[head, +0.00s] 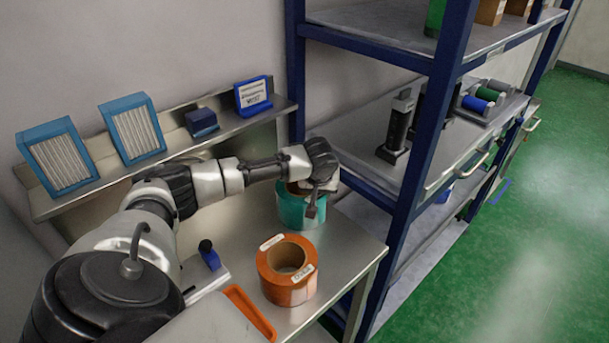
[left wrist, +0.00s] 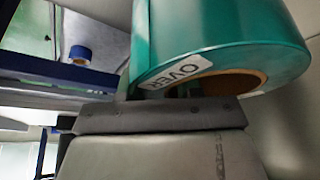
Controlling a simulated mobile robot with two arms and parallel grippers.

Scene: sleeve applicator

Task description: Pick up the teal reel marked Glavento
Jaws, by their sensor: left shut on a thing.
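The teal reel (head: 292,212) is at the back of the steel table, partly covered by my left gripper (head: 314,203). In the left wrist view the teal reel (left wrist: 215,35) fills the upper middle, with its brown core hole facing the camera. A white label on its face is cut off and reads something like "OVE"; I cannot read Glavento. My left gripper (left wrist: 165,112) is shut on the reel's wall, with one finger by the core hole. I cannot tell whether the reel touches the table. My right gripper is not in view.
An orange reel (head: 287,270) with white labels stands in front of the teal one. A blue-framed shelf rack (head: 435,130) stands close on the right.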

